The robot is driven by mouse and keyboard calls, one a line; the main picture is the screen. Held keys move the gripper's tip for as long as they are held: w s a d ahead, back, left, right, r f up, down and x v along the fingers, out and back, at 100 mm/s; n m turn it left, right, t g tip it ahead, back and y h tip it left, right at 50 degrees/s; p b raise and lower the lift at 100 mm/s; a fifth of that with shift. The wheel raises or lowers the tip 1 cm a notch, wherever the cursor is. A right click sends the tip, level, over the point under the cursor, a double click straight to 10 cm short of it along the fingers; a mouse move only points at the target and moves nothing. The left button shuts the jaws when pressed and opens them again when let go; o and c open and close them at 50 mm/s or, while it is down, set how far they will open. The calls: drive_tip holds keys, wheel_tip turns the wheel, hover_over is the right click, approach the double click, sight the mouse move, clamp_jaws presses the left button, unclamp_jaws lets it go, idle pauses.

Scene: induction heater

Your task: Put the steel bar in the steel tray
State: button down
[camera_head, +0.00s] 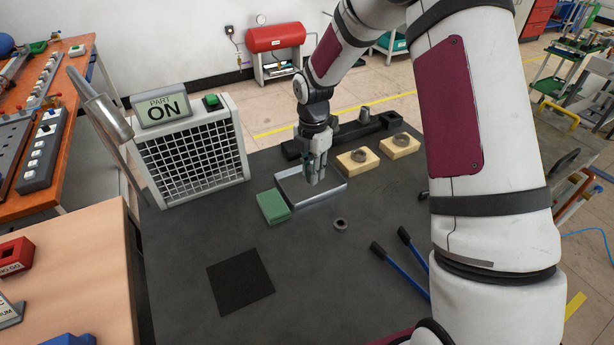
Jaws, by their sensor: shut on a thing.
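The steel tray (333,193) is a shallow, light grey metal tray on the dark bench top. My gripper (315,178) points down over the tray, with its fingertips near the tray floor. It is shut on a small grey piece that appears to be the steel bar, mostly hidden between the fingers. I cannot tell whether the piece touches the tray.
A green block (273,206) touches or nearly touches the tray's left corner. Two pale blocks with rings (358,160) stand to the right. A loose ring (340,224), blue-handled tongs (405,265) and a black mat (240,281) lie in front. A grille box (193,155) stands left.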

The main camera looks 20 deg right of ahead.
drive_tip(key=shift+w+d+f+b, duration=0.15)
drive_tip(key=shift+w+b, duration=0.35)
drive_tip(key=shift+w, duration=0.7)
drive_tip(key=shift+f+b, duration=0.65)
drive_tip(key=shift+f, duration=1.1)
drive_tip(key=shift+r, duration=0.1)
drive_tip(key=c, duration=1.4)
unclamp_jaws()
drive_tip(key=shift+f, duration=0.2)
drive_tip(key=shift+r, duration=0.1)
